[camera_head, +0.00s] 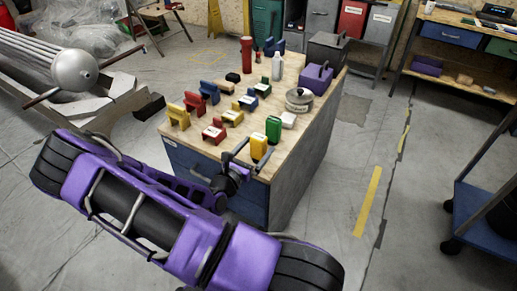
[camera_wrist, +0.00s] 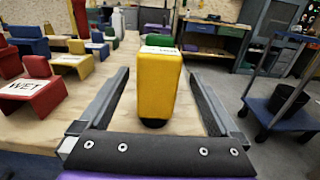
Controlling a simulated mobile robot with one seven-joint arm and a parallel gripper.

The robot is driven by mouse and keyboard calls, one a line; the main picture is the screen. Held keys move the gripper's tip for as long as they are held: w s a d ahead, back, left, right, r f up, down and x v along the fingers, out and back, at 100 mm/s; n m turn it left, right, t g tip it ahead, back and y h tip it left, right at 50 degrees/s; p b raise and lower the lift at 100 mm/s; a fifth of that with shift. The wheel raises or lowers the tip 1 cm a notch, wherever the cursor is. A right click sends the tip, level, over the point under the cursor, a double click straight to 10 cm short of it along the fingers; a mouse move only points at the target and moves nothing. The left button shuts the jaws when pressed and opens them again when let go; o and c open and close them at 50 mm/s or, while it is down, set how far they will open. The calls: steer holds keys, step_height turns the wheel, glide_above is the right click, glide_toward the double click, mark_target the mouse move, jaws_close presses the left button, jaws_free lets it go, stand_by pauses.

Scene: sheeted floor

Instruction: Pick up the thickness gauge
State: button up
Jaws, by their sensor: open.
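A yellow upright block-shaped device (camera_head: 259,146) with a white label on top stands near the front corner of the workbench top; it appears to be the thickness gauge, but its label is too small to read. In the wrist view the yellow device (camera_wrist: 158,85) stands between the two fingers, with a dark foot at its base. My gripper (camera_wrist: 157,76) is open, one finger on each side of it, with visible gaps on both sides. In the head view my gripper (camera_head: 248,154) is at the bench's front edge.
Several red, yellow and blue labelled holders (camera_head: 213,131) fill the bench's left side. A round metal tin (camera_head: 299,100) and purple box (camera_head: 316,78) are farther back. A blue cart (camera_head: 485,210) stands at right.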

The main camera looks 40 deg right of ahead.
steer(key=x, duration=0.5)
steer(key=shift+w+f+b, duration=0.1)
steer(key=shift+w+b, duration=0.05)
steer(key=shift+b, duration=0.25)
steer(key=shift+a, duration=0.1)
jaws_close()
